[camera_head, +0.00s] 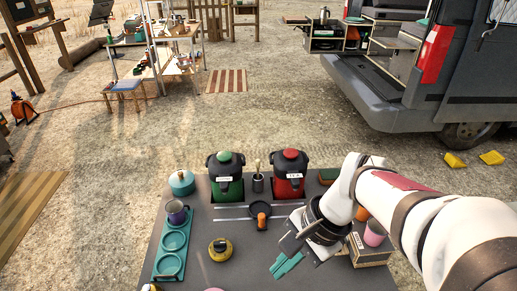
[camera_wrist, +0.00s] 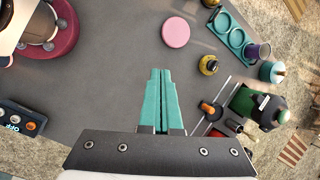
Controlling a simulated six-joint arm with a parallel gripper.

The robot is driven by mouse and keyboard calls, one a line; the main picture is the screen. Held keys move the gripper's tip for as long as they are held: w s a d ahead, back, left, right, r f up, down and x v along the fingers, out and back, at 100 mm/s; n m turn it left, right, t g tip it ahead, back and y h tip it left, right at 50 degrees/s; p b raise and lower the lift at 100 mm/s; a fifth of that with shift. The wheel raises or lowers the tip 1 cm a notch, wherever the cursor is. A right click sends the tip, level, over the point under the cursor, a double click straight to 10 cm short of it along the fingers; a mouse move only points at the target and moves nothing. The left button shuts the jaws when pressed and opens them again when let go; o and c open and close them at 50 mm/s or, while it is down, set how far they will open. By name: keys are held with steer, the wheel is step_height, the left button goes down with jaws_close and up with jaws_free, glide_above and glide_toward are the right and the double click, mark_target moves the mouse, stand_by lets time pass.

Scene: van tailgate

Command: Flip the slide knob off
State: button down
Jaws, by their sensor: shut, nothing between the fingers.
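A dark switch panel (camera_wrist: 22,122) shows at the lower left edge of the wrist view. It carries a white "OFF" label (camera_wrist: 15,127) and a small orange knob (camera_wrist: 32,126). The panel is partly cut off by the frame, and I cannot tell the knob's slide position. I do not make out the panel in the head view. My gripper (camera_wrist: 160,74) has teal fingers that are together and empty. It hangs over the grey table, to the right of the panel in the wrist view. In the head view my gripper (camera_head: 284,267) is over the table's near right part.
A pink disc (camera_wrist: 176,32) lies beyond my fingers. A dark red round base (camera_wrist: 64,36) stands at upper left. Bare table surrounds my fingertips.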

steer(key=w+d+f+m+t+y, duration=0.1)
steer(key=w+d+f+m, duration=0.4)
steer(key=w, duration=0.5)
steer(key=w+d+f+m+t+y, duration=0.2)
steer(key=w+d+f+m, duration=0.4)
steer(key=w, duration=0.4)
steer(key=shift+w+d+f+m+t, duration=0.2)
steer(key=shift+d+f+m+t, duration=0.1)
steer(key=shift+d+f+t, duration=0.25)
glide_toward(265, 223)
steer(key=f, duration=0.2)
steer(key=shift+d+f, duration=0.25)
steer(key=shift+f, duration=0.15)
steer(key=a, duration=0.1)
steer(key=w+a, duration=0.1)
steer(key=a, duration=0.1)
steer(key=shift+w+a+f, duration=0.1)
steer(key=shift+w+f, duration=0.2)
steer(key=shift+f, duration=0.05)
steer(key=shift+w+a, duration=0.25)
steer(key=shift+a, duration=0.15)
